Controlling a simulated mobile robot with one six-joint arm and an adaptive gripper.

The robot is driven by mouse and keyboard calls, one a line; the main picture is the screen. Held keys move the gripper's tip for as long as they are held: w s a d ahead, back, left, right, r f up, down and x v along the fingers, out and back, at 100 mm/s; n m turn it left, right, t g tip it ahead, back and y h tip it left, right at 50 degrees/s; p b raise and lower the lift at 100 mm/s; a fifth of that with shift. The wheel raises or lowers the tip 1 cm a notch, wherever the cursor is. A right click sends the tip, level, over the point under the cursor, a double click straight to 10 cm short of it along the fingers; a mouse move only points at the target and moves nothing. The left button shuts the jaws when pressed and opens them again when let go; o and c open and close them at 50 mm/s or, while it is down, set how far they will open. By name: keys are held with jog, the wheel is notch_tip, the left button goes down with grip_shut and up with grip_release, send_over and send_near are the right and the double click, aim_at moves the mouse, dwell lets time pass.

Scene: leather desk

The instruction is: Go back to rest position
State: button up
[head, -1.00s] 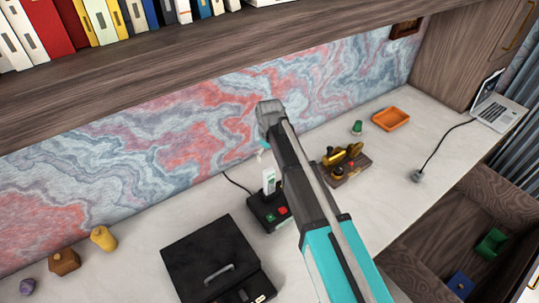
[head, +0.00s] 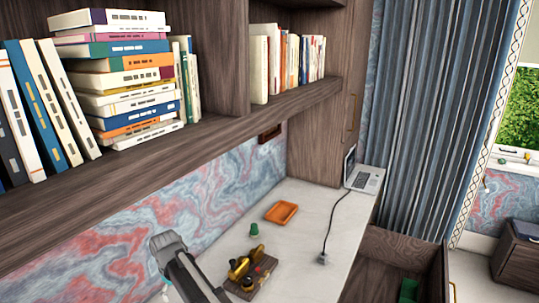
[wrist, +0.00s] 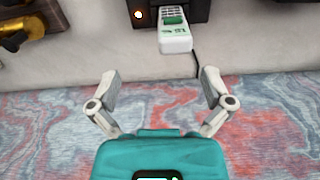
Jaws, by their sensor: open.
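My gripper (wrist: 158,90) shows in the wrist view with its two fingers spread wide apart and nothing between them. Beyond the fingers, a white device with a green label (wrist: 174,38) sits against a black base (wrist: 185,8) on the pale desktop; the fingers are apart from it. In the head view my arm rises at the bottom, left of the middle, and the gripper's fingers are hidden there.
A brass device on a wooden base (head: 249,272), a green piece (head: 254,229) and an orange tray (head: 281,213) stand on the desk (head: 310,215). A book shelf (head: 200,145) overhangs the desk. An open drawer (head: 385,270) is at lower right.

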jog(key=d+f+m+b, duration=0.1)
jog(key=d+m, duration=0.7)
jog(key=d, duration=2.8)
jog(key=s+d+m, duration=0.4)
jog(key=s+d, duration=0.1)
jog(key=d, duration=0.7)
jog(key=shift+d+f+b, duration=0.3)
jog(key=shift+f+b, duration=0.1)
jog(key=shift+s, duration=0.1)
